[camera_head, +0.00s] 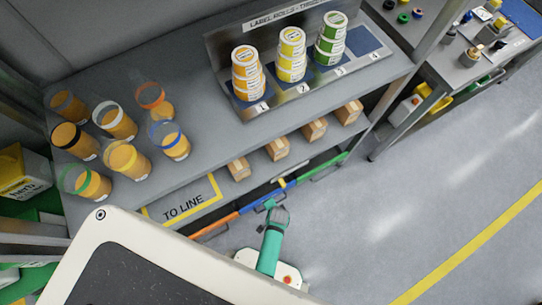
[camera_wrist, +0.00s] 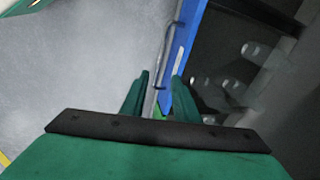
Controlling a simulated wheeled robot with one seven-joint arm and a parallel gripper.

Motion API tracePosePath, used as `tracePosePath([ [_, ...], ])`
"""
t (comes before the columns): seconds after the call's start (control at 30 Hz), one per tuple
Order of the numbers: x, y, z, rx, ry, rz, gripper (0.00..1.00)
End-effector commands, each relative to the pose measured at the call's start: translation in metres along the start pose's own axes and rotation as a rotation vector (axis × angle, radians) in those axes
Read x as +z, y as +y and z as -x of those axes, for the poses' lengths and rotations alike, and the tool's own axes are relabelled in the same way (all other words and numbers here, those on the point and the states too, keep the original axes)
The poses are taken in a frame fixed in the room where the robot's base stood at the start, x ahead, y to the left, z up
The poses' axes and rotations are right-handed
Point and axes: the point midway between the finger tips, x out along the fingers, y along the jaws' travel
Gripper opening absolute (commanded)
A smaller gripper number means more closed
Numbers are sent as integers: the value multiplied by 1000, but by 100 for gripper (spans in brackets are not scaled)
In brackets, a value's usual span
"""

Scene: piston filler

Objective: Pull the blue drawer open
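The blue drawer (camera_head: 262,197) is in the row of coloured drawer fronts under the shelf in the head view. Its blue front (camera_wrist: 186,45) runs steeply down the upper middle of the wrist view. A thin grey bar handle (camera_wrist: 165,62) stands off its left face. My gripper (camera_head: 279,214) is at the blue front in the head view. In the wrist view my gripper (camera_wrist: 160,78) has its green fingers apart, one on each side of the handle's lower end. I cannot tell whether either finger touches the handle or the front.
An orange drawer front (camera_head: 214,225) lies left of the blue one and a green front (camera_head: 325,165) lies right. Small boxes (camera_head: 277,149) stand on the lower shelf above. A dark space with several pale discs (camera_wrist: 232,82) lies behind the blue front. Open floor (camera_head: 400,215) lies to the right.

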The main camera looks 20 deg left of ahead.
Motion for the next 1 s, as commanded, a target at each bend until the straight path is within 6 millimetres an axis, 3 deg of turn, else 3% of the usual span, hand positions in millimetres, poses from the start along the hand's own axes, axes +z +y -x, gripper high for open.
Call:
tracePosePath([
  [0.1, -3, -7, -16, 44, -62, -38, 28],
  [0.47, -2, -9, -38, 79, -108, -69, 28],
  [1.0, 5, -4, -105, 78, -105, -67, 28],
])
